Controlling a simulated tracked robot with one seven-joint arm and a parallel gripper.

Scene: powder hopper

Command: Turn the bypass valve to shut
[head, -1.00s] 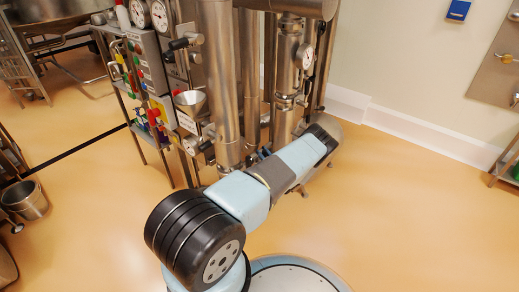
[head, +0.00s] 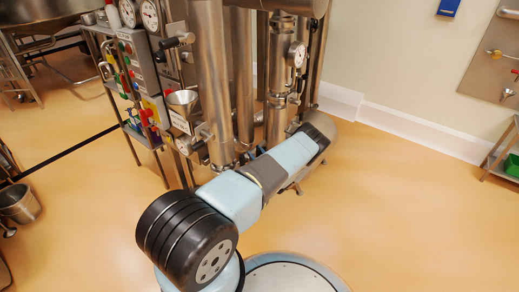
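I cannot tell for sure which fitting is the bypass valve. A valve-like fitting with a black-ended handle (head: 177,41) sticks out beside the steel pipework at upper left. A smaller metal fitting (head: 203,133) sits lower, by the thick vertical pipe (head: 213,85). My arm reaches from the lower middle up to the right, in front of the pipe bases. Its far end is beside the pipes, and my gripper is not visible. The arm hides the lower pipework behind it.
A control panel (head: 136,60) with coloured buttons stands left of the pipes. A steel bucket (head: 18,204) stands at far left. The orange floor (head: 400,220) at right is clear.

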